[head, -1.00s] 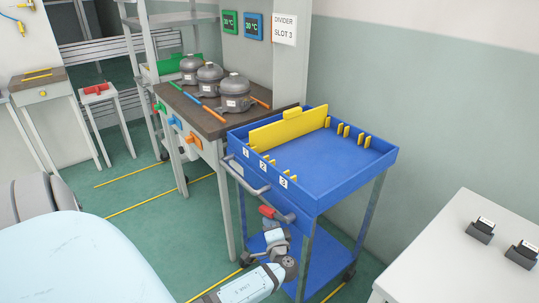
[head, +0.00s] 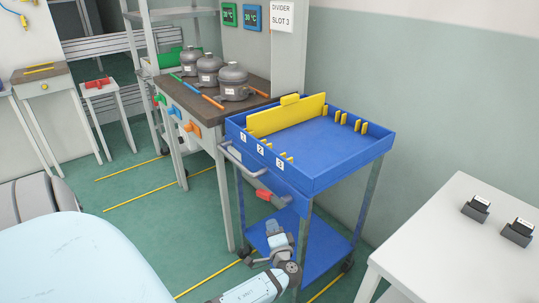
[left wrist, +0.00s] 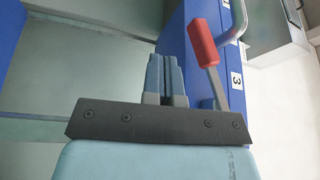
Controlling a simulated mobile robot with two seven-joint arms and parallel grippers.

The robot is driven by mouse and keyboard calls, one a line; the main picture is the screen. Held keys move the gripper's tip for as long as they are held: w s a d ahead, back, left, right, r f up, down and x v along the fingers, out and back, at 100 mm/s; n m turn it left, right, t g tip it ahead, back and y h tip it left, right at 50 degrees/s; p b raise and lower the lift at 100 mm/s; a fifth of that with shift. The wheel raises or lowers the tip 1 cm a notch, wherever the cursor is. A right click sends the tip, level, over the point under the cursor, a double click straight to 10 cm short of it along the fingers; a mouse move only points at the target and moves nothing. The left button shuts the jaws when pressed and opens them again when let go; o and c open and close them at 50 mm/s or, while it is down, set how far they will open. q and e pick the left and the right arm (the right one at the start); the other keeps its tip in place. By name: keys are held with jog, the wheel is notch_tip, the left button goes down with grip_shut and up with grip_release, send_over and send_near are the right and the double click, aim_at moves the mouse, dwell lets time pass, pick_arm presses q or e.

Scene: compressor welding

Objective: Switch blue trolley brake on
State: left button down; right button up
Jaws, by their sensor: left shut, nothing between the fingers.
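The blue trolley (head: 310,180) stands in the middle of the head view. Its brake lever has a red grip (head: 264,195) and a grey shank, below the push handle at the tray's near left side. In the left wrist view the red grip (left wrist: 201,42) is up and right of my fingers, with its shank running down behind the dark gripper plate. My left gripper (head: 274,226) is below the lever, apart from it in the head view. Its fingers (left wrist: 165,72) are together and empty. My right gripper is not in view.
A yellow divider (head: 287,115) stands in the trolley's top tray. A workbench (head: 205,107) with several grey compressors is close behind and left. A white table (head: 455,240) with two small dark blocks is at the right. Open green floor lies left of the trolley.

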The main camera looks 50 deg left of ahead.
pick_arm(q)
jog(key=v, duration=0.5)
jog(key=shift+s+d+f, duration=0.15)
jog(key=shift+d+f, duration=0.1)
jog(key=shift+d, duration=0.05)
